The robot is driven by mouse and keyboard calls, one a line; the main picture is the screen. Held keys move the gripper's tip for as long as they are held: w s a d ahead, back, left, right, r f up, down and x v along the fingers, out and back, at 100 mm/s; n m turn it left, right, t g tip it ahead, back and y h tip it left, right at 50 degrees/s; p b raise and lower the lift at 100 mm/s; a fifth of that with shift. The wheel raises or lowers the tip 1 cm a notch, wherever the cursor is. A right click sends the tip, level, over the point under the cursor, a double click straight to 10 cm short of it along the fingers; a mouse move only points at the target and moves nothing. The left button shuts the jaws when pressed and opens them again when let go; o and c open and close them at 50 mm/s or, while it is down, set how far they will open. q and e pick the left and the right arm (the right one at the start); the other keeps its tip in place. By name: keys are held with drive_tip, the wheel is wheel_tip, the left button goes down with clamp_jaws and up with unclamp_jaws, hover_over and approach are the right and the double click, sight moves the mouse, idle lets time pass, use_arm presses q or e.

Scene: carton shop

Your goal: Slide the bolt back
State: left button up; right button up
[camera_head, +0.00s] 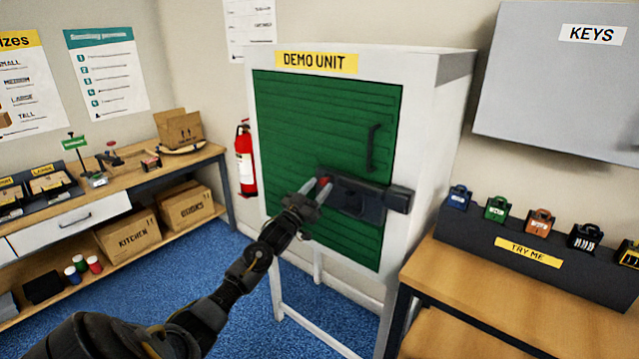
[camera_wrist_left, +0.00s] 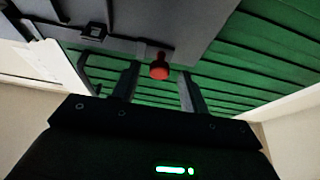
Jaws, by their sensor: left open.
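The demo unit (camera_head: 438,150) is a white cabinet on legs with a green slatted door (camera_head: 310,125). A dark bolt assembly (camera_head: 355,197) crosses the door's right side and reaches a dark block (camera_head: 398,199) at the door's right edge. The bolt has a red-tipped knob (camera_head: 324,181), seen also in the left wrist view (camera_wrist_left: 159,72). My left gripper (camera_head: 317,189) is at the knob. In the left wrist view its two fingers (camera_wrist_left: 158,88) are apart, with the red knob between them and a gap on both sides. My right gripper is not seen.
A dark handle (camera_head: 373,148) stands out from the door above the bolt. A table with a TRY ME rack (camera_head: 520,250) of several padlocks is at right, below a grey KEYS cabinet (camera_head: 560,85). A workbench (camera_head: 150,178) with cartons and a red extinguisher (camera_head: 245,160) are at left.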

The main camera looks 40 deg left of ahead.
use_arm(q)
drive_tip(key=shift+w+r, duration=0.25)
drive_tip(key=shift+w, duration=0.4)
clamp_jaws()
